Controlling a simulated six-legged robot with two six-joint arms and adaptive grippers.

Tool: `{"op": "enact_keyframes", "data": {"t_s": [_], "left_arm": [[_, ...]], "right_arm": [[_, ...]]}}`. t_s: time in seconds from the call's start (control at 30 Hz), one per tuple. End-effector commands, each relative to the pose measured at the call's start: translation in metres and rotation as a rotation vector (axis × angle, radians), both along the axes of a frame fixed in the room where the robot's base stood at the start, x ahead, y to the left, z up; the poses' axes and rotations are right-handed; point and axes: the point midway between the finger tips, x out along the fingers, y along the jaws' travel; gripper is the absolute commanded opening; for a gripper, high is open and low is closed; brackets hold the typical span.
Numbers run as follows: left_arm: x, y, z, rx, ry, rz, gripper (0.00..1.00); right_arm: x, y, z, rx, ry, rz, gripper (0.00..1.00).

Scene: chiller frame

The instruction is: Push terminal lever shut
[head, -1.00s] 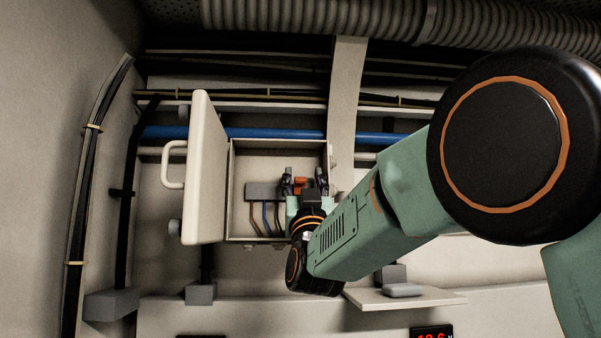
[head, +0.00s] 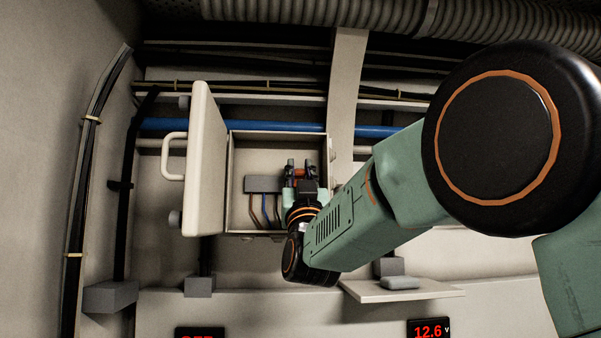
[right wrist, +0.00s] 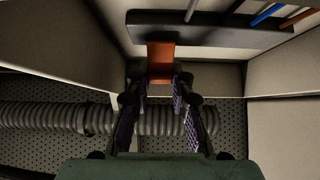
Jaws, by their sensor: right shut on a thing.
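The orange terminal lever (head: 299,173) shows between the fingers of my right gripper (head: 299,170), inside the open wall box (head: 238,150). In the right wrist view the lever (right wrist: 160,62) hangs out from the dark terminal block (right wrist: 205,32). The fingers of my right gripper (right wrist: 160,88) stand on either side of its lower end and are shut on it. The grey terminal block (head: 262,184) has several coloured wires running down from it. My right wrist hides the lower right of the box. My left gripper is not in view.
The box door (head: 205,160) stands open at the left, with a pale handle (head: 172,157). A small shelf (head: 435,292) with a grey object (head: 401,283) is below my right forearm. A red display (head: 429,329) reads 12.6 V. A blue pipe (head: 390,131) runs behind.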

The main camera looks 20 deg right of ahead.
Motion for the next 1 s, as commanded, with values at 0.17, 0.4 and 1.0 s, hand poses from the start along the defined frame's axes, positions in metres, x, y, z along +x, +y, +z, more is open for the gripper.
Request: {"op": "enact_keyframes", "data": {"t_s": [0.17, 0.4, 1.0], "left_arm": [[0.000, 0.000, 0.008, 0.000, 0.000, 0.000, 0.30], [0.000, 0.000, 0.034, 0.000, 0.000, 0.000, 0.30], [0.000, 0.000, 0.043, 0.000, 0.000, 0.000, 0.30]], "right_arm": [[0.002, -0.002, 0.001, 0.016, 0.056, -0.001, 0.00], [0.007, -0.003, 0.008, 0.064, 0.225, -0.002, 0.00], [0.012, -0.004, 0.003, 0.107, 0.375, 0.000, 0.00]]}}
